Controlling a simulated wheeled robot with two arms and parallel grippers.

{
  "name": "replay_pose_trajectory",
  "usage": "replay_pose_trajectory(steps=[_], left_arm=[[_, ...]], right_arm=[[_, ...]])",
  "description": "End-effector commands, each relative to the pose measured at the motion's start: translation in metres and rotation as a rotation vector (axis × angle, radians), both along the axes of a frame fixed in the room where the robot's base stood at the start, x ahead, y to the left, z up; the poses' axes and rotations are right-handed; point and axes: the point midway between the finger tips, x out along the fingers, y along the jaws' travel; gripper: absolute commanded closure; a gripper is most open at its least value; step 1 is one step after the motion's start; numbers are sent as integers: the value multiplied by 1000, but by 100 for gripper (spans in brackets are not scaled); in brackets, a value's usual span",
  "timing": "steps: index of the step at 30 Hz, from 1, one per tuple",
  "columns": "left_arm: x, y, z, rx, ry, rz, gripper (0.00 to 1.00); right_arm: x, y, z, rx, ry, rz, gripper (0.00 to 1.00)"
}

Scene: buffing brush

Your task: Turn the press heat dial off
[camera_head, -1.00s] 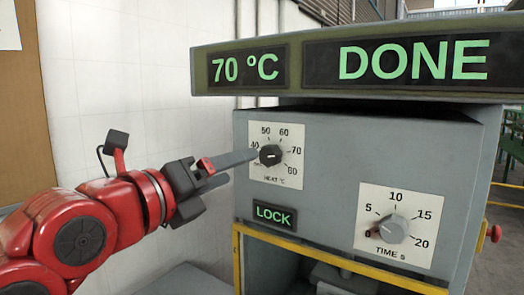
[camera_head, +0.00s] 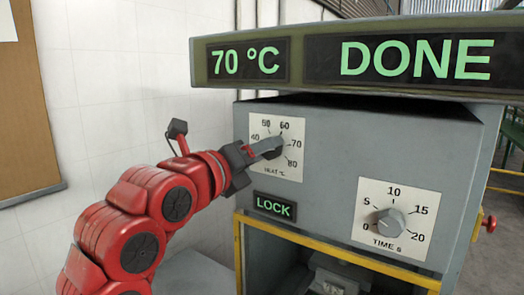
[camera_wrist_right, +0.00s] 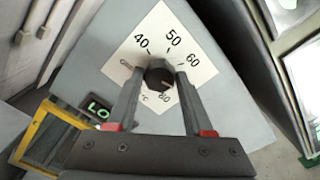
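The black heat dial (camera_head: 273,150) sits on a white scale plate (camera_head: 291,130) on the grey press front. In the right wrist view the dial (camera_wrist_right: 159,77) lies between my two fingertips. Its pale mark points toward the 70–80 side; the 70 is hidden by a finger. My right gripper (camera_head: 268,147) reaches the dial from the left. In its wrist view the gripper (camera_wrist_right: 158,80) is open, one finger on each side of the dial, with small gaps seeming to show. The display (camera_head: 246,60) reads 70 °C. My left gripper is out of view.
The DONE display (camera_head: 416,60) overhangs the dials. A time dial (camera_head: 388,222) is at lower right, near 0. A LOCK sign (camera_head: 274,206) sits below the heat dial, above a yellow rail (camera_head: 330,258). A red knob (camera_head: 489,224) is on the right side.

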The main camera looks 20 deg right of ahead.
Motion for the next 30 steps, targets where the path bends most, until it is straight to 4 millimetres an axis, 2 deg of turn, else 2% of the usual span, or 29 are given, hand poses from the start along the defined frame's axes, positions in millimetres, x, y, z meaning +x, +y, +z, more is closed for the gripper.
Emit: replay_pose_trajectory(steps=[1, 8, 17, 23, 30], left_arm=[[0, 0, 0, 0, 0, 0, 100], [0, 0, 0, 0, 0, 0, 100], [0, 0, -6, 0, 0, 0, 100], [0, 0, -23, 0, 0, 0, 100], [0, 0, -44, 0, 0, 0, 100]], right_arm=[[0, 0, 0, 0, 0, 0, 59], [0, 0, 0, 0, 0, 0, 100], [0, 0, -2, -15, 20, 0, 100], [-1, 0, -4, -70, 89, 0, 100], [0, 1, -4, -194, 248, 0, 100]])
